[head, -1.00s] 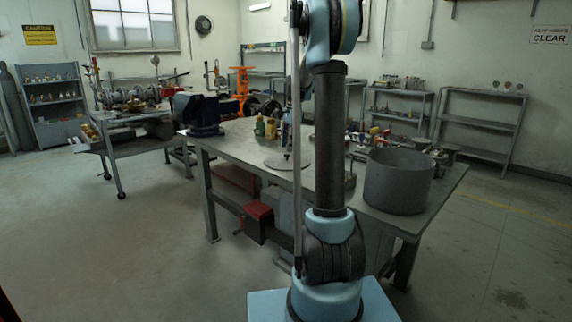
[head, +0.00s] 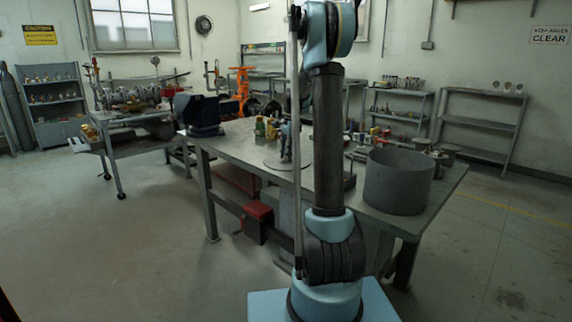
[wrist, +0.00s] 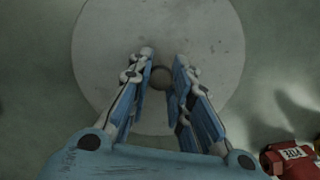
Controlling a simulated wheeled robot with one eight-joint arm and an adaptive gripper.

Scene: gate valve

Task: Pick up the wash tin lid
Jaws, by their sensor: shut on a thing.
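The wash tin lid is a flat round grey disc with a small round knob at its middle. In the wrist view the lid (wrist: 205,35) fills the upper middle, and my gripper (wrist: 163,66) is over its centre, shut on the knob, with a finger on each side. In the head view the lid (head: 273,163) shows at the middle of the workbench, partly hidden by my arm, with my gripper (head: 286,150) above it. I cannot tell whether the lid touches the bench.
A large open grey tin (head: 398,182) stands at the bench's right front corner. A blue vise (head: 198,114) is at the left end, with small bottles (head: 264,128) behind the lid.

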